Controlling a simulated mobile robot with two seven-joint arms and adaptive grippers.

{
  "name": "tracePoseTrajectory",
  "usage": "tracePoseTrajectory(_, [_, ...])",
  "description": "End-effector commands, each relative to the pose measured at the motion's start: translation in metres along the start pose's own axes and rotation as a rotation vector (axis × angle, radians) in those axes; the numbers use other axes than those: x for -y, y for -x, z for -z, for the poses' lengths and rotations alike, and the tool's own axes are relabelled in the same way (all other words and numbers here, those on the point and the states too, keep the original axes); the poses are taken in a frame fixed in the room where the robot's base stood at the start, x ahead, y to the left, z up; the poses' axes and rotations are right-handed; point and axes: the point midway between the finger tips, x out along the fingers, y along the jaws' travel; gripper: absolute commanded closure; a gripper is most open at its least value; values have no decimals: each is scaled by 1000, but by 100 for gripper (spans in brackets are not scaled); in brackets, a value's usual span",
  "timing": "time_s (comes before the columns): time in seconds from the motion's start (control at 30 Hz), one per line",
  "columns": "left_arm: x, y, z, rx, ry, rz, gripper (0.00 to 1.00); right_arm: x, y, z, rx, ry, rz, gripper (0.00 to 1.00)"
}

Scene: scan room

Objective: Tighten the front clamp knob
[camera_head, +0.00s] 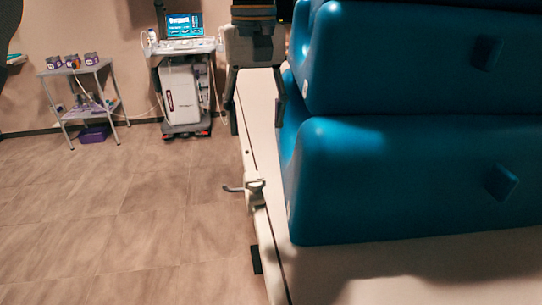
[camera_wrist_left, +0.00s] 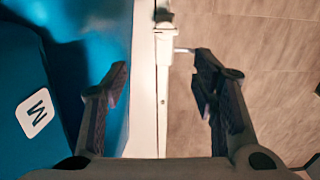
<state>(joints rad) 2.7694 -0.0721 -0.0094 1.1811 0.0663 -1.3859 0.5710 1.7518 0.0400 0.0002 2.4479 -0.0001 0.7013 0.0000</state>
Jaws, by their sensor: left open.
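A clamp (camera_head: 256,192) sits on the side rail of the white table, with a small grey knob handle (camera_head: 232,189) sticking out to the left over the floor. In the left wrist view the clamp (camera_wrist_left: 164,24) is at the top middle, its handle (camera_wrist_left: 183,50) pointing right, close to the right fingertip. My left gripper (camera_head: 257,117) is open and empty above the table edge, up the picture from the clamp. In the left wrist view its fingers (camera_wrist_left: 162,75) straddle the rail, apart from the clamp. My right gripper is out of view.
Large blue cushions (camera_head: 385,175) fill the right side, close to the gripper's right finger. A white medical cart (camera_head: 183,90) with a screen and a small shelf trolley (camera_head: 82,90) stand at the back left. The floor (camera_head: 110,220) left of the table is clear.

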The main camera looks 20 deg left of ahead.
Motion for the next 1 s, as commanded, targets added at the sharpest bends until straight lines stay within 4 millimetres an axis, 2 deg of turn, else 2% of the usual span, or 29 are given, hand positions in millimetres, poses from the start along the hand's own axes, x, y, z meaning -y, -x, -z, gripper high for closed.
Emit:
tracePoseTrajectory(0.07, [0, -4, -1, -1, 0, -1, 47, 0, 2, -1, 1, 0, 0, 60])
tracePoseTrajectory(0.13, [1, -17, -2, 0, 0, 0, 47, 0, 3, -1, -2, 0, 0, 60])
tracePoseTrajectory(0.4, [1, -86, -1, 0, -2, 0, 47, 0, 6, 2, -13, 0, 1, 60])
tracePoseTrajectory(0.53, [0, -108, -1, -1, -2, -1, 47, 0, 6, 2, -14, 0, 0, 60])
tracePoseTrajectory(0.67, [0, -117, -1, -3, -2, -2, 47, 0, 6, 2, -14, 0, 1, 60])
tracePoseTrajectory(0.9, [0, -118, 0, -3, -1, -3, 47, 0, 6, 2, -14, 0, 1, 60])
tracePoseTrajectory(1.0, [0, -118, 0, -3, -1, -3, 69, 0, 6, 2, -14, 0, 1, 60])
